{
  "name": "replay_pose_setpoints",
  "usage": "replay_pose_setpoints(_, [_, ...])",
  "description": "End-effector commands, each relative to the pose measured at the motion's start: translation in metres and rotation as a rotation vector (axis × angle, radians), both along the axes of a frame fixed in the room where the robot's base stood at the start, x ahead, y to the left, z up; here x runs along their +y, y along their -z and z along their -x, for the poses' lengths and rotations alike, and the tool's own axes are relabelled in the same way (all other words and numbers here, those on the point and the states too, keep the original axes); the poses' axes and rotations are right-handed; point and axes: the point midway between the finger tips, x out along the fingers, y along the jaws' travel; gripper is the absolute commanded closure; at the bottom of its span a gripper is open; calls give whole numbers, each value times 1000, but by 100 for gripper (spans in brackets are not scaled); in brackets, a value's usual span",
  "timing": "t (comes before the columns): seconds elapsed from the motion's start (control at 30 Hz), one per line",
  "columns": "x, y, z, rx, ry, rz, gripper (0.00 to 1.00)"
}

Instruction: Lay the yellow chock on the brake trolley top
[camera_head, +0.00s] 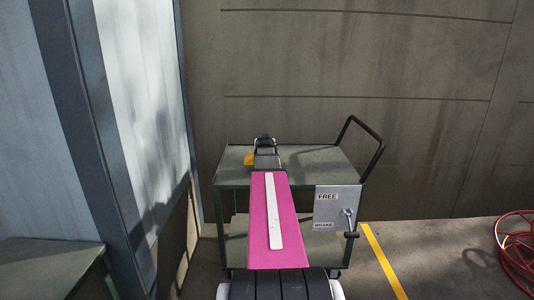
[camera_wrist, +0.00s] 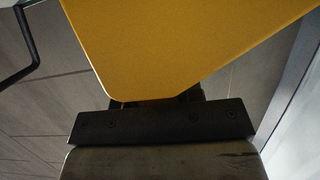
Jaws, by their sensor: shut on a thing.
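The yellow chock (camera_head: 249,158) shows as a small patch at the left of my gripper (camera_head: 265,143), over the far part of the green brake trolley top (camera_head: 315,164). In the wrist view the chock (camera_wrist: 190,40) fills the upper middle as a large yellow plate with slanted sides. My gripper is shut on it; the dark fingers (camera_wrist: 155,100) are mostly hidden behind it. My arm hides the middle of the trolley top. I cannot tell whether the chock touches the top.
The trolley has a black push handle (camera_head: 366,133) at its right and a grey panel (camera_head: 338,205) marked FREE and BRAKE with a lever (camera_head: 349,218). A wall stands behind, and a blue-grey post (camera_head: 100,150) at the left. A red hose (camera_head: 517,250) lies at the right.

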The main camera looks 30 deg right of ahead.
Motion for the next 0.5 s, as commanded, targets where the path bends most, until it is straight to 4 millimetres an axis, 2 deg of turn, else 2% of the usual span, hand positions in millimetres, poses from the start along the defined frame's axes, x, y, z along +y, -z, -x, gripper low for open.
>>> replay_pose_setpoints(0.1, [-10, 6, -6, -1, 0, 0, 100])
replay_pose_setpoints(0.27, [-13, 11, -6, 0, -1, 0, 100])
replay_pose_setpoints(0.5, [-13, 38, -6, 1, -1, -1, 100])
